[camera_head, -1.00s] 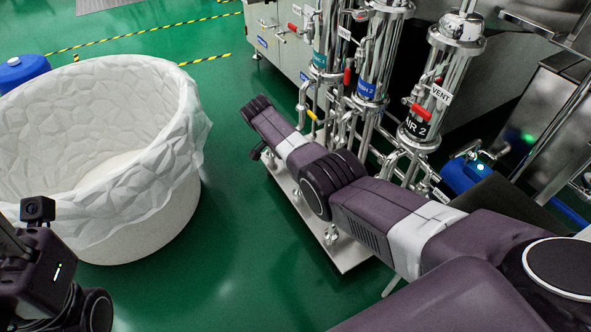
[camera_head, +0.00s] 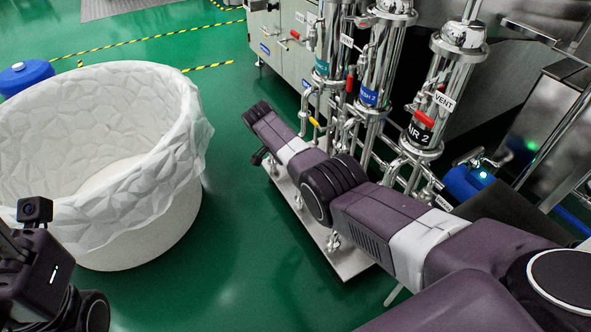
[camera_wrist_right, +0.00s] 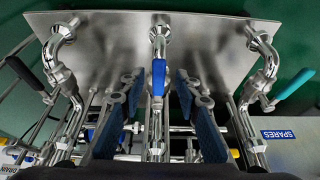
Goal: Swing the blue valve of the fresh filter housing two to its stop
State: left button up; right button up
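The blue valve handle (camera_wrist_right: 158,77) shows in the right wrist view, pointing along the pipe below the plate. My right gripper (camera_wrist_right: 158,98) is open, with one blue-padded finger on each side of the handle and a visible gap on both sides. The filter housing with the blue label ending in "2" (camera_head: 368,97) stands in the middle of the row in the head view.
A teal handle (camera_wrist_right: 292,86) and a black handle (camera_wrist_right: 20,70) flank the blue one in the right wrist view. The housing with the black "AIR 2" label (camera_head: 422,130) stands to the right. A white-lined bin (camera_head: 150,225) stands left, with green floor between.

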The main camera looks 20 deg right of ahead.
jog(key=shift+r, duration=0.1)
jog(key=v, duration=1.1)
jog(key=shift+a+r, duration=0.25)
jog(key=shift+r, duration=0.1)
